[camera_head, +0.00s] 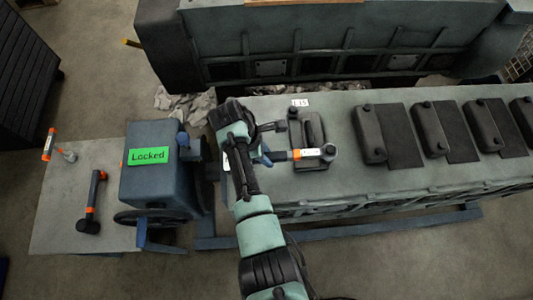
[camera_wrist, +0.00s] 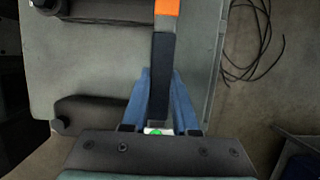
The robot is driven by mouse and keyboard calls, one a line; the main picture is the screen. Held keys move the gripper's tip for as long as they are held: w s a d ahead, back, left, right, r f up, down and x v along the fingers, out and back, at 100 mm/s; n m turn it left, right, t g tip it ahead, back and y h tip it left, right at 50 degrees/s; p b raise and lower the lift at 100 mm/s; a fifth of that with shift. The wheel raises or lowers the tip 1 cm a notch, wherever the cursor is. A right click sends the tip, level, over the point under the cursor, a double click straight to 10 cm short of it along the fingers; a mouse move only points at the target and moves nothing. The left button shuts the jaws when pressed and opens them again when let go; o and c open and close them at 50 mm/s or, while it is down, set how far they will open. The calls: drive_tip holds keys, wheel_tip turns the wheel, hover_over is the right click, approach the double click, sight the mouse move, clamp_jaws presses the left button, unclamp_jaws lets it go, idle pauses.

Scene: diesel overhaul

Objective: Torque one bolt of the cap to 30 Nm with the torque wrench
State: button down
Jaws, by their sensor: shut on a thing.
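My gripper (camera_head: 266,157) is shut on the dark handle of the torque wrench (camera_head: 307,154), which has an orange band and a white section. In the wrist view, the blue fingers (camera_wrist: 161,75) close around the handle of the wrench (camera_wrist: 163,55). The wrench lies roughly level over the engine block and points right. Its head end is at the near right bolt (camera_head: 329,150) of the dark cap (camera_head: 312,130); I cannot tell whether it is seated. Another bolt (camera_head: 292,113) shows at the cap's far left. The wrench head is out of frame in the wrist view.
The cap stands by a white label (camera_head: 299,102) on the grey engine block (camera_head: 375,185). Several similar dark caps (camera_head: 430,128) lie to the right. A blue box marked "Locked" (camera_head: 150,185) stands left of my arm. A side table (camera_head: 55,215) carries an orange-and-black tool (camera_head: 93,203).

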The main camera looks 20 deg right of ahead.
drive_tip(key=shift+w+r, duration=0.1)
drive_tip(key=shift+w, duration=0.05)
drive_tip(key=shift+w+d+r, duration=0.1)
drive_tip(key=shift+w, duration=0.1)
drive_tip(key=shift+w, duration=0.15)
drive_tip(key=shift+w+d, duration=0.15)
drive_tip(key=shift+w, duration=0.15)
drive_tip(key=shift+w+d+m+b, duration=0.1)
drive_tip(key=shift+w+m+b, duration=0.2)
drive_tip(key=shift+b, duration=0.3)
drive_tip(key=shift+w+d, duration=0.1)
drive_tip(key=shift+w, duration=0.15)
drive_tip(key=shift+w+r+b, duration=0.1)
drive_tip(key=shift+w+b, duration=0.05)
drive_tip(key=shift+b, duration=0.15)
drive_tip(key=shift+d+m, duration=0.1)
drive_tip(key=shift+m, duration=0.2)
